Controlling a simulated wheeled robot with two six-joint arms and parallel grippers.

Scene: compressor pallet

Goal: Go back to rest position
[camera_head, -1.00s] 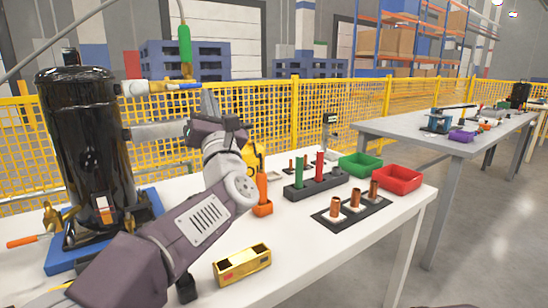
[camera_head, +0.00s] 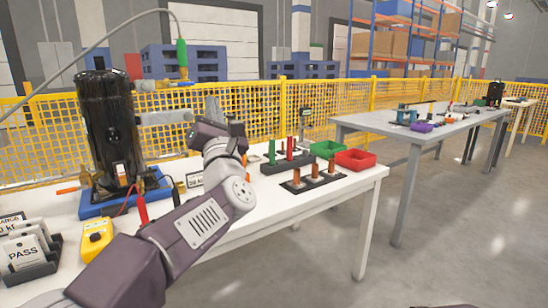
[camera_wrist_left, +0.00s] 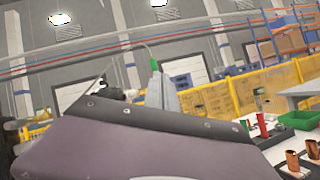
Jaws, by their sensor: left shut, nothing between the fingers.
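My left arm rises from the bottom of the head view, bent at the elbow. Its gripper (camera_head: 213,104) points up and is shut and empty, in the air above the white table. In the left wrist view the pale gripper fingers (camera_wrist_left: 160,92) show beyond the purple wrist housing, with nothing held. The black compressor (camera_head: 108,125) stands upright on a blue pallet (camera_head: 97,209), to the left of the gripper. A hose with a green coupling (camera_head: 181,52) hangs above and left of the gripper, apart from it. My right gripper is not in view.
The white table (camera_head: 255,222) holds a yellow meter (camera_head: 97,239), a rack of PASS cards (camera_head: 25,252), a black tray with copper fittings (camera_head: 312,178), a green bin (camera_head: 327,148) and a red bin (camera_head: 356,161). A grey table (camera_head: 385,123) stands at right; floor between is clear.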

